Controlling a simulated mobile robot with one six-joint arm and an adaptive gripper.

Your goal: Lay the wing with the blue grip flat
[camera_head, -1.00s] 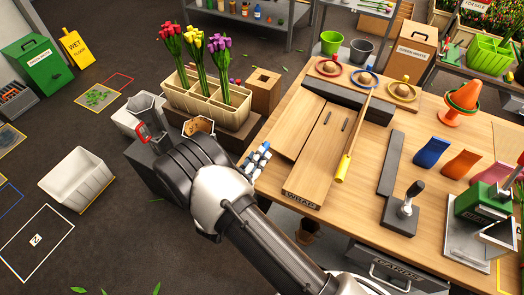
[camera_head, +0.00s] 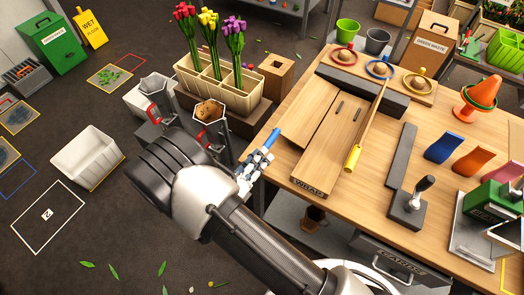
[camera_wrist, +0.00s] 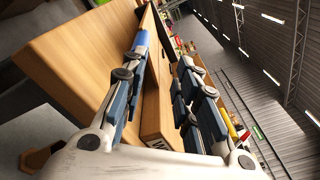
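The wrap board (camera_head: 332,140) lies on the wooden table and carries a WRAP label at its front. Its right wing, with the yellow grip (camera_head: 352,158), shows nearly edge-on and seems raised. The left wing (camera_head: 309,108) is a wooden panel; I cannot tell its exact tilt. The blue grip (camera_head: 272,138) shows just beyond my fingers at the table's left side. My gripper (camera_head: 261,158) is beside this grip. In the wrist view the fingers (camera_wrist: 163,62) are apart, with the blue grip (camera_wrist: 141,38) by the left fingertip. I cannot tell whether they touch.
A dark bar (camera_head: 362,92) lies behind the board, and a dark block with a lever (camera_head: 408,207) stands to its right. A tulip crate (camera_head: 220,92) and hexagonal holders (camera_head: 210,132) stand left of the table, near my arm. Floor at lower left is mostly clear.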

